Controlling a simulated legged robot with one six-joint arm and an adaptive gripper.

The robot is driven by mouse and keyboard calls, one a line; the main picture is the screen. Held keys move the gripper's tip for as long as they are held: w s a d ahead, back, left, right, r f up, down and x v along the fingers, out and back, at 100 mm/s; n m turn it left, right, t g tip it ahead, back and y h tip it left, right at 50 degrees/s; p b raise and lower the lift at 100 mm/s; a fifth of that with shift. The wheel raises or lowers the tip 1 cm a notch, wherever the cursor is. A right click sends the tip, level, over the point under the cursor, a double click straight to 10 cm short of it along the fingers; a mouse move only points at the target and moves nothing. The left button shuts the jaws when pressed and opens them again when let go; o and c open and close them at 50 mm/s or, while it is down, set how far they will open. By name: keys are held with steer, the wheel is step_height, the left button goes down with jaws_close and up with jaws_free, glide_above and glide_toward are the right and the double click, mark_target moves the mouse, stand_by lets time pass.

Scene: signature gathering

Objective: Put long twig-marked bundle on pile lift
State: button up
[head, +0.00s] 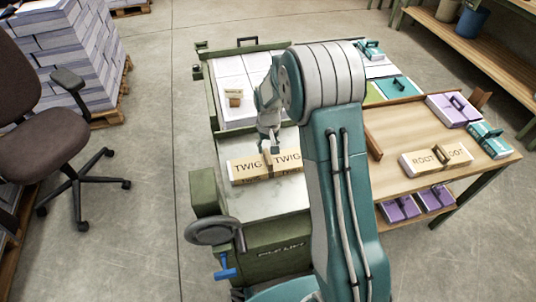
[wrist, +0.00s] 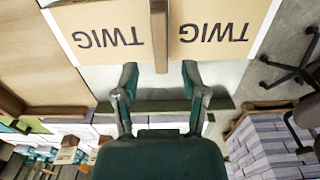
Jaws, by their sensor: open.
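The long bundle (head: 245,170) is pale with "TWIG" printed twice and an upright brown tab at its middle. It lies on the pale top of the green pile lift (head: 250,205). In the wrist view the bundle (wrist: 110,35) fills the upper part, its lettering upside down, with the tab between the two words. My gripper (head: 268,146) is right at the bundle's middle; in the wrist view my gripper (wrist: 160,78) is open and empty, its fingers spread to either side of the tab's line. Whether a finger touches the bundle I cannot tell.
An office chair (head: 30,100) stands left. My arm hides the lift's right part.

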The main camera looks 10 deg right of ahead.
step_height(320, 180, up, 7)
step_height(320, 180, up, 10)
steer(key=t, duration=0.1)
glide_above(268, 156)
steer(key=s, duration=0.6)
steer(key=s+r+t, duration=0.2)
steer(key=s+r, duration=0.2)
steer(key=s, duration=0.7)
steer(key=s+r+t, duration=0.2)
steer(key=s+r, duration=0.3)
steer(key=s, duration=0.7)
steer(key=shift+r+t, duration=0.3)
